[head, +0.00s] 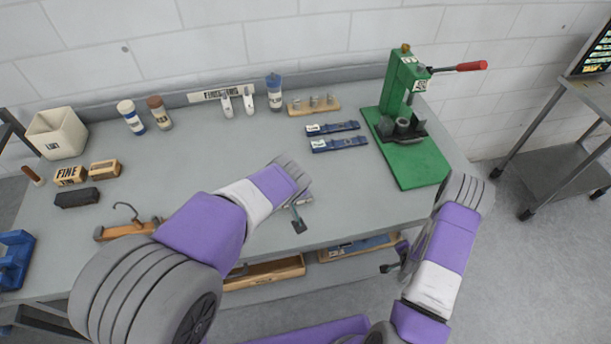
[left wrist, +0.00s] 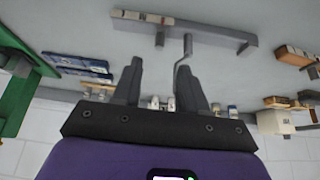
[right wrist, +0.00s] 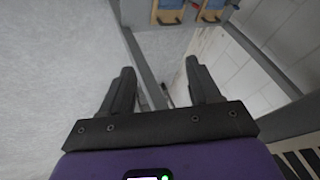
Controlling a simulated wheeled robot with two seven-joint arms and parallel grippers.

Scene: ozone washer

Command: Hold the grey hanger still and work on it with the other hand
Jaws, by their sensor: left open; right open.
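The grey hanger (left wrist: 215,33) lies on the bench top in the left wrist view, its long bar across the top of that picture and its hook pointing toward my fingers. In the head view my left arm hides most of it. My left gripper (left wrist: 160,63) is open and empty, its fingers above the bench on the hook side, apart from the bar as far as I can tell. My right gripper (right wrist: 160,65) is open and empty, low in front of the bench's front edge; it also shows in the head view (head: 388,268).
A green press (head: 408,155) with a red-tipped lever stands at the bench's right. Blue strips (head: 338,144), bottles (head: 274,92) and a wooden rack (head: 314,105) sit toward the back. A cream bin (head: 57,136) and small blocks are at left. Wooden trays (head: 262,275) are below the bench.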

